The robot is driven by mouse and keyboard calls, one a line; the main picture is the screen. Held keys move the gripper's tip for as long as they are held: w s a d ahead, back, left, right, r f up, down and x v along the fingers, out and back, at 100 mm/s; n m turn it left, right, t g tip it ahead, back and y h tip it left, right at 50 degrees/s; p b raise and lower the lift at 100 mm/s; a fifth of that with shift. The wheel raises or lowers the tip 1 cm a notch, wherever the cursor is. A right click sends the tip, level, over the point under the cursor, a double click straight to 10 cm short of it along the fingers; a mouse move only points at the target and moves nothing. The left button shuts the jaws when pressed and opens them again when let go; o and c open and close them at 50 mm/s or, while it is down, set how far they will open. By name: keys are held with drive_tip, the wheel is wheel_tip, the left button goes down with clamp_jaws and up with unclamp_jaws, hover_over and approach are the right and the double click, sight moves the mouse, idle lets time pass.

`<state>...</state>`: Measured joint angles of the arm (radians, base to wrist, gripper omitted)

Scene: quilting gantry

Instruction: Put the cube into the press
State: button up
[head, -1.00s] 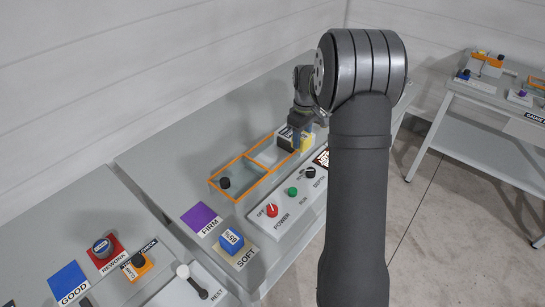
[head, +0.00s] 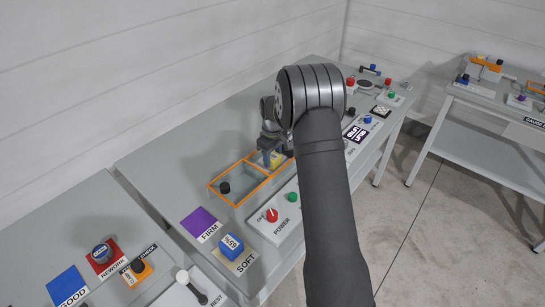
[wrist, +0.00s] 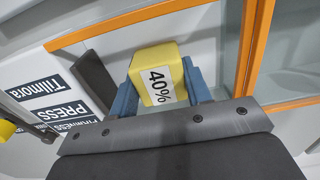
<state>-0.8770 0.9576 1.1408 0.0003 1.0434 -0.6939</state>
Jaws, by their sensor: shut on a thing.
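My gripper (wrist: 164,92) is shut on a yellow cube (wrist: 148,62) with a white "40%" label, held between its blue fingers. In the head view the yellow cube (head: 277,158) shows partly below my gripper (head: 270,158), over or in the far part of an orange-framed, two-part glassy box (head: 238,203). I cannot tell whether the cube touches the floor there. "Tilmora PRESS FIRMNESS" labels (wrist: 62,105) lie left of the cube in the wrist view, with a dark bar (wrist: 93,80) between. My arm hides part of the box in the head view.
A black knob (head: 224,188) stands in the near compartment. A control panel with a red POWER knob (head: 272,215) and green RUN button (head: 292,197) lies right of the box. A blue cube (head: 231,246) sits on the SOFT pad; the purple FIRM pad (head: 200,222) is empty.

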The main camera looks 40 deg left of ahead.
sight(272, 155)
drive_tip(key=shift+f, duration=0.1)
drive_tip(key=o, duration=0.9)
drive_tip(key=shift+o, duration=0.2)
wheel_tip(272, 155, up, 12)
wheel_tip(272, 155, down, 12)
drive_tip(key=shift+f, duration=0.1)
wheel_tip(272, 155, up, 3)
drive_tip(key=shift+f, duration=0.1)
drive_tip(key=shift+r, duration=0.45)
